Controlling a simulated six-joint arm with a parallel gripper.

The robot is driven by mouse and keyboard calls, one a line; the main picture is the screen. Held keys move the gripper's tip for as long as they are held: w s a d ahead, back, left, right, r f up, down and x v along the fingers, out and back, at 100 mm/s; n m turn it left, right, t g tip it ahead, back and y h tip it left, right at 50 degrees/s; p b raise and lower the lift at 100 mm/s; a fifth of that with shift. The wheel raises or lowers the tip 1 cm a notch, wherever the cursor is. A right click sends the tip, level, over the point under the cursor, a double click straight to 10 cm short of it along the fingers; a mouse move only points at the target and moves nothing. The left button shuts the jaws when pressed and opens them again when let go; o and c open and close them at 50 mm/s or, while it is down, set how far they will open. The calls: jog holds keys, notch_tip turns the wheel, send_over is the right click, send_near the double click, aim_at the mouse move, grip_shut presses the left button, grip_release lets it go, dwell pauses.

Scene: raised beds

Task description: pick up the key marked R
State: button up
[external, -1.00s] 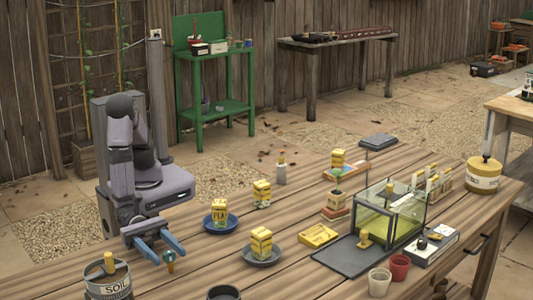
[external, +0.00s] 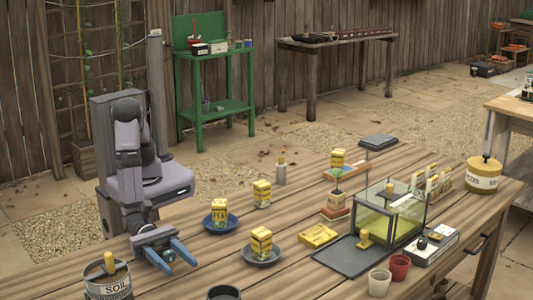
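My gripper (external: 180,267) is at the left front of the wooden table, low over the boards, its two blue fingers spread apart. A small teal and gold-brown item (external: 167,257) shows between the fingers, partly hidden by them. It may be the key, but no letter R can be read on it. I cannot tell whether a finger touches it. No other clear key shape stands out in view.
The soil tin (external: 108,280) stands close left of my gripper. A blue dish (external: 233,225) and a grey dish (external: 247,255) hold yellow blocks to the right. A glass box (external: 420,213) and small pots (external: 400,267) stand farther right. Bare boards lie between gripper and dishes.

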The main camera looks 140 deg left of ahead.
jog(key=c, duration=0.9)
jog(key=shift+r, duration=0.1)
notch_tip(320, 180, up, 10)
